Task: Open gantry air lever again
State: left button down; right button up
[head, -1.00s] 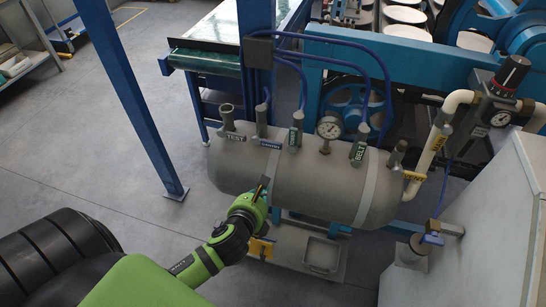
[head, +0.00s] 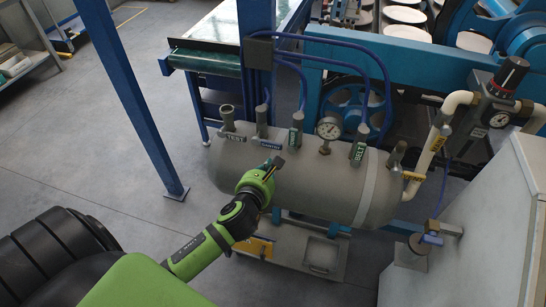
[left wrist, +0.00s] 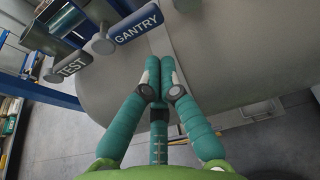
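The gantry air lever, with a dark blue GANTRY label (head: 269,145), sits on top of the grey air tank (head: 325,185). In the left wrist view the GANTRY label (left wrist: 137,25) is above the fingers, with a round grey knob at its left end. My left gripper (head: 274,164) is in front of the tank, just below the GANTRY label. In the left wrist view its green fingers (left wrist: 158,78) are together with nothing visible between them, apart from the lever. My right gripper is not in view.
The TEST lever (head: 236,138) is left of GANTRY; in the left wrist view its label (left wrist: 72,67) is close by. A pressure gauge (head: 328,128) and the BELT lever (head: 358,153) stand to the right. Blue hoses rise behind. A pale cabinet (head: 490,220) stands at right.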

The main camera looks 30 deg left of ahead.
aim_at(267, 144)
pick_arm(q)
jog(key=shift+x, duration=2.35)
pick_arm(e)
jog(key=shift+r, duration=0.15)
pick_arm(q)
jog(key=shift+w, duration=0.1)
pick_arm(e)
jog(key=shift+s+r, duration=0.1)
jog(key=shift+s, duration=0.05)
